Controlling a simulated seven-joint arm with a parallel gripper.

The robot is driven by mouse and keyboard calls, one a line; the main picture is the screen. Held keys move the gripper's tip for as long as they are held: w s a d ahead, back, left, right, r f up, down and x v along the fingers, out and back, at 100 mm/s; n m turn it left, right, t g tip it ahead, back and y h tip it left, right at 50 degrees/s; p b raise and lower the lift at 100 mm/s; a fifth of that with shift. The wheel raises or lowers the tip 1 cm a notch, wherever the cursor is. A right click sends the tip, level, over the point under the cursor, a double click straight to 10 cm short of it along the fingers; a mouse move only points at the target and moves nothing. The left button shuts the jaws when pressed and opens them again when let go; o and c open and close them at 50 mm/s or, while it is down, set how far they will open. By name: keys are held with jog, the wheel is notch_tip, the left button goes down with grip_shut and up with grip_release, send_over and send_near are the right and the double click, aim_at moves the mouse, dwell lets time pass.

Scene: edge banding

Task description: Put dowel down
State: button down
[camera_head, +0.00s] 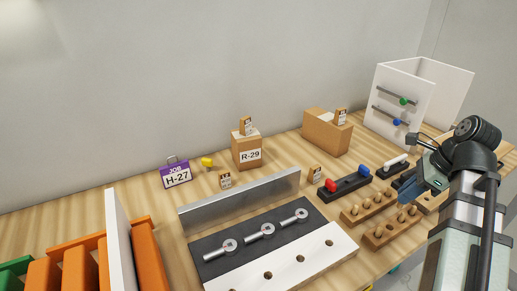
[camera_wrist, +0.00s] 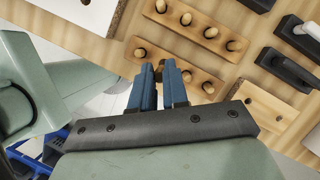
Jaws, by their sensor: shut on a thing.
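Two wooden racks hold short upright dowels. In the wrist view one rack (camera_wrist: 198,37) lies farther out, and the nearer rack (camera_wrist: 197,72) lies at my fingertips. In the head view the racks are the back rack (camera_head: 357,218) and the front rack (camera_head: 373,240). My gripper (camera_wrist: 160,68) is shut on a dowel (camera_wrist: 160,65) over the nearer rack; the fingers hide most of it. I cannot tell whether the dowel is seated in a hole. In the head view my blue fingers (camera_head: 407,188) show at the right, and the dowel in them is hidden.
A white board with holes (camera_head: 290,262) lies left of the racks. A black tray with a red and a blue knob (camera_head: 347,188) stands behind them. A white open cabinet (camera_head: 398,88) is at the back right. A pale wood block (camera_wrist: 262,105) lies right of the nearer rack.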

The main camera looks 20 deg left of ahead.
jog(key=w+a+n, duration=0.1)
jog(key=w+a, duration=0.2)
jog(key=a, duration=0.4)
jog(key=w+a+r+n+g, duration=0.1)
jog(key=w+a, duration=0.2)
jog(key=a, duration=0.4)
jog(key=w+a+n, duration=0.1)
jog(key=w+a, duration=0.3)
jog(key=a, duration=0.2)
jog(key=a+n+g, duration=0.1)
jog(key=a+n, duration=0.1)
jog(key=a, duration=2.1)
jog(key=s+a+f+n+g, duration=0.1)
jog(key=s+a, duration=0.6)
jog(key=a, duration=0.7)
jog(key=s+a+n, duration=0.2)
jog(key=s+a, duration=0.5)
jog(key=a, duration=0.7)
jog(key=s+a+f+n+g, duration=0.1)
jog(key=s+a, duration=0.6)
jog(key=a, duration=0.8)
jog(key=shift+h, duration=0.4)
jog(key=shift+d+f, duration=0.2)
jog(key=shift+f, duration=4.6)
jog(key=shift+f, duration=0.15)
jog(key=c, duration=1.1)
grip_release()
